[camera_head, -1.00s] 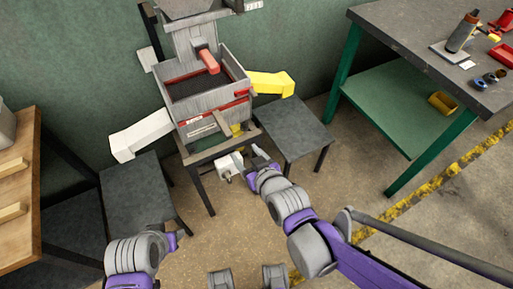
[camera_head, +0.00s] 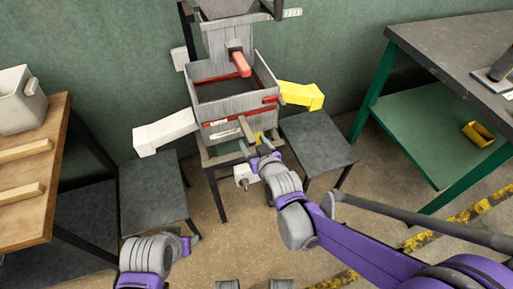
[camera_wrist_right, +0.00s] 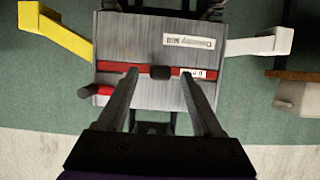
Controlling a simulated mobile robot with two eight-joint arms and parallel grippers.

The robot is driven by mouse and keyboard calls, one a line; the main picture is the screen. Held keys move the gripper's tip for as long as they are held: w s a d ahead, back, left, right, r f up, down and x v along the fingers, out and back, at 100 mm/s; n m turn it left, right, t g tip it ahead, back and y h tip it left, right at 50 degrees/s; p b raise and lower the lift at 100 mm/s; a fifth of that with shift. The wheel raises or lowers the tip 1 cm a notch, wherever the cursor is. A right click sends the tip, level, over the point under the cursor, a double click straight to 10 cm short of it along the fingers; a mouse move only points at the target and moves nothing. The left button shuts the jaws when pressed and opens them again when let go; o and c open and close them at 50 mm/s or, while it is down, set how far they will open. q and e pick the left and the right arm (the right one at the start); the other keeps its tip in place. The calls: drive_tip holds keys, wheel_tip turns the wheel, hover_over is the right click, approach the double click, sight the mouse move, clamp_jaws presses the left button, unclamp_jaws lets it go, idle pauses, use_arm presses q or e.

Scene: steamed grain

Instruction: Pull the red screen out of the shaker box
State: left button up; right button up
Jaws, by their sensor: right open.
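The grey wooden shaker box (camera_head: 262,122) stands on a frame in front of the green wall. The red screen (camera_head: 222,122) shows as a thin red strip across the box front; it also shows in the right wrist view (camera_wrist_right: 121,68), with a small dark handle (camera_wrist_right: 160,72) at its middle. My right gripper (camera_head: 255,143) is open in front of the box; in the wrist view its fingers (camera_wrist_right: 158,75) lie to either side of the handle. I cannot tell whether they touch anything. My left gripper (camera_head: 190,240) is low at the left, away from the box; its jaws are unclear.
A yellow chute (camera_head: 302,95) and a white chute (camera_head: 165,131) stick out at the box's sides above dark low tables (camera_head: 318,138). A red-handled part (camera_head: 241,65) sits above the box. A green workbench (camera_head: 425,120) stands right, a wooden table (camera_head: 40,215) left.

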drive_tip(key=shift+w, duration=0.1)
clamp_jaws()
idle(0.3)
idle(1.0)
idle(0.4)
idle(1.3)
